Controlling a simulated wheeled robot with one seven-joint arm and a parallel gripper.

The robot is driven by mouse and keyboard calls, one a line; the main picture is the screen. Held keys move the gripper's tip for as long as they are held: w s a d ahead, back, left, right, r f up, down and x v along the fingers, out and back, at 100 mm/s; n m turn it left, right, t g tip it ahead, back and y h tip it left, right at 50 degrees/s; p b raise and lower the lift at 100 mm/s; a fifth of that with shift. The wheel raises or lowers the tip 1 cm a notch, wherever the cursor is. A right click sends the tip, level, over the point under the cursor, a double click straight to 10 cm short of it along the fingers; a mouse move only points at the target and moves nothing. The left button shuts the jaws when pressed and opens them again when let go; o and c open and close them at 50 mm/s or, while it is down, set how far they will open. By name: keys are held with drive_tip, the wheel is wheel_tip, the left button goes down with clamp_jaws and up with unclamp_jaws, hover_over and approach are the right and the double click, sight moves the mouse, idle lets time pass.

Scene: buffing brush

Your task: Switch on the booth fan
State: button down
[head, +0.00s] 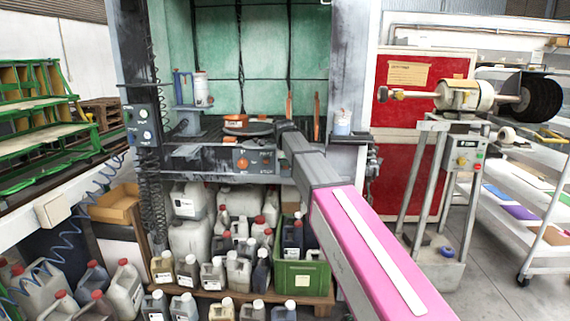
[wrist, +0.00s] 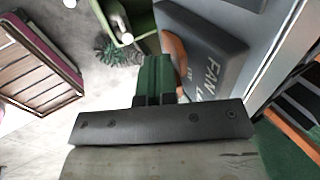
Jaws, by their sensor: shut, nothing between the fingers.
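In the head view a dark control box (head: 252,161) sits on the front edge of the booth, with an orange knob (head: 241,163) on its face. In the wrist view the dark box (wrist: 208,68) carries the letters "FAN". The orange knob (wrist: 174,48) shows beside my fingers and is partly hidden by them. My gripper (wrist: 157,73) is shut and empty, with its green fingertips close to the knob. I cannot tell whether they touch it. In the head view my arm reaches in from the lower right and the fingers are hidden.
The booth's left post carries another panel with round dials (head: 143,114). Below the booth stand several jugs and a green crate (head: 302,277). A buffing machine (head: 462,95) on a stand is at the right. A turntable (head: 247,127) sits inside the booth.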

drive_tip(key=shift+w+r+g, duration=0.2)
drive_tip(key=shift+w+g, duration=0.35)
drive_tip(key=shift+g, duration=0.15)
drive_tip(key=shift+r, duration=0.8)
